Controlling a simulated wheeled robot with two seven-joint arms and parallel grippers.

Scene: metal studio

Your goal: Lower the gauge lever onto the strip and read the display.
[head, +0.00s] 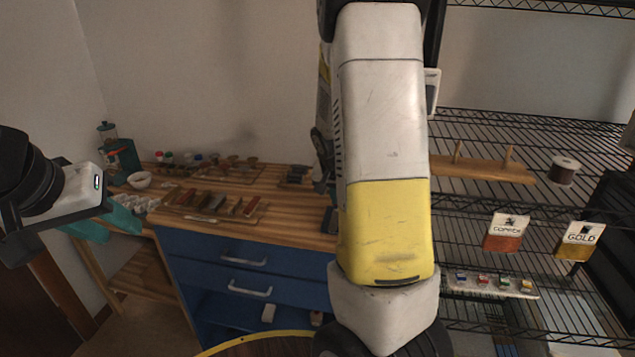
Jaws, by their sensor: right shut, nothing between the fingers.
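Several small coloured strips lie on a wooden board (222,213) on the bench; which one is the task's strip I cannot tell. I cannot make out the gauge, its lever or its display; my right arm hides part of the bench's right end. My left gripper (112,228), with teal fingers, is at the left, in front of the bench's left end. Its fingers look apart and empty. My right gripper (328,195) is mostly hidden behind my own arm, over the right part of the bench. It is shut and holds nothing.
The wooden bench top (285,218) sits on blue drawers (215,262). A teal machine (120,155) and a white bowl (139,180) stand at its left. Right of my arm, a wire shelf (480,210) holds a spool (564,170), a wooden rack (485,170) and COPPER (506,233) and GOLD (580,240) packs.

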